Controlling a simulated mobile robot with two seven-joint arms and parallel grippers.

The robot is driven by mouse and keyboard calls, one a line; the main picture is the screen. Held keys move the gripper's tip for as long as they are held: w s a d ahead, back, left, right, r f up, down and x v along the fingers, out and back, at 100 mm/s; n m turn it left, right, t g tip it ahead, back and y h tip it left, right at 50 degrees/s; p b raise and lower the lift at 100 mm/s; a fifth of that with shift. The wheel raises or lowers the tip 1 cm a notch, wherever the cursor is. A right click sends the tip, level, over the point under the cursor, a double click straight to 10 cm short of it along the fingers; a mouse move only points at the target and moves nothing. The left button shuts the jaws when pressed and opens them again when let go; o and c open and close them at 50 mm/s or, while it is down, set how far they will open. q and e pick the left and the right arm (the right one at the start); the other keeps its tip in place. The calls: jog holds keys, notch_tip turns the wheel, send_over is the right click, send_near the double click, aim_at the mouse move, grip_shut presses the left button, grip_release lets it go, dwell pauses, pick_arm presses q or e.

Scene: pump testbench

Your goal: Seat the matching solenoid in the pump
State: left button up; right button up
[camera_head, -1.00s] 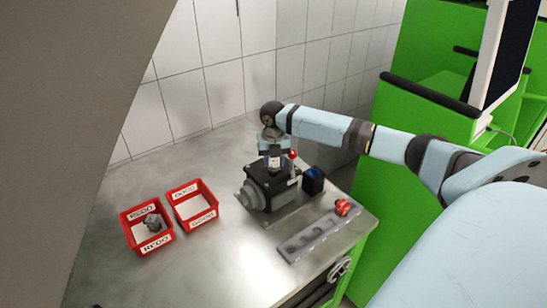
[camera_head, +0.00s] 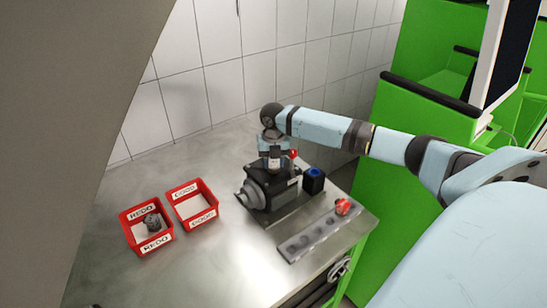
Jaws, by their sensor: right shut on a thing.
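The dark pump (camera_head: 266,190) stands on a plate in the middle of the steel bench. My right gripper (camera_head: 275,163) reaches down from above to the top of the pump. It is shut on a small part, probably a solenoid, mostly hidden by the fingers. I cannot tell whether that part touches the pump or is seated. A small red piece (camera_head: 294,154) shows just right of the gripper. A grey strip (camera_head: 308,239) with several round recesses lies at the bench's front right. A red-orange part (camera_head: 343,207) stands at its far end. My left gripper is out of view.
A red REDO bin (camera_head: 157,246) at the left holds a dark grey part (camera_head: 152,222). The red GOOD bin (camera_head: 196,206) beside it looks empty. A black box with a blue top (camera_head: 313,181) stands right of the pump. The bench's front left is clear.

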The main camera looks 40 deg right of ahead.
jog(key=shift+r, duration=0.5)
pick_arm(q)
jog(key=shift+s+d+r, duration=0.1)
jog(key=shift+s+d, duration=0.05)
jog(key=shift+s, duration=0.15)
pick_arm(e)
jog(key=shift+r, duration=0.1)
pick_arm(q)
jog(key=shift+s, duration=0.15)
pick_arm(e)
jog(key=o, duration=1.3)
jog(key=shift+w+a, duration=0.1)
jog(key=shift+a, duration=0.05)
jog(key=shift+c, duration=0.2)
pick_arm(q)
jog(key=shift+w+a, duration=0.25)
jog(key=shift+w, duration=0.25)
pick_arm(e)
jog(key=shift+c, duration=0.3)
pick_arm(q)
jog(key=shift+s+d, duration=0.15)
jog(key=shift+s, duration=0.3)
pick_arm(e)
jog(key=shift+d, duration=0.2)
jog(key=shift+c, duration=0.5)
